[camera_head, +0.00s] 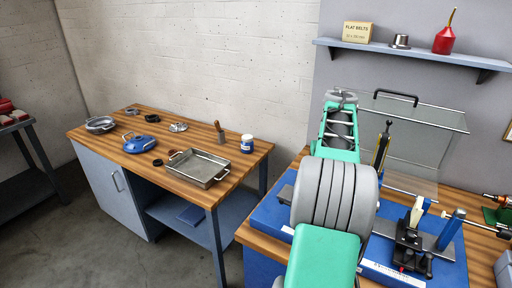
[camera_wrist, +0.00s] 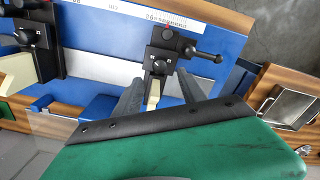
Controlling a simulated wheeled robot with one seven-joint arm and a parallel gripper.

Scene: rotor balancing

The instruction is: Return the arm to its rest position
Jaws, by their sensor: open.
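My arm, green and grey, reaches over the blue balancing machine (camera_head: 395,268) in the head view. My gripper is hidden behind the arm there. In the wrist view my gripper (camera_wrist: 158,92) has two grey fingers spread apart, with nothing seen held between them. A black clamp block with a ball-ended lever (camera_wrist: 163,50) stands on the blue base just beyond and between the fingers. A cream-coloured piece (camera_wrist: 153,96) shows below the block, between the fingers; I cannot tell whether anything touches.
A second black block (camera_wrist: 36,38) stands at left in the wrist view. A clear guard (camera_head: 425,125) rises behind the machine. A wall shelf (camera_head: 420,53) is above. The left bench (camera_head: 85,134) holds a metal tray (camera_head: 196,167) and several small parts. Open floor lies in front of it.

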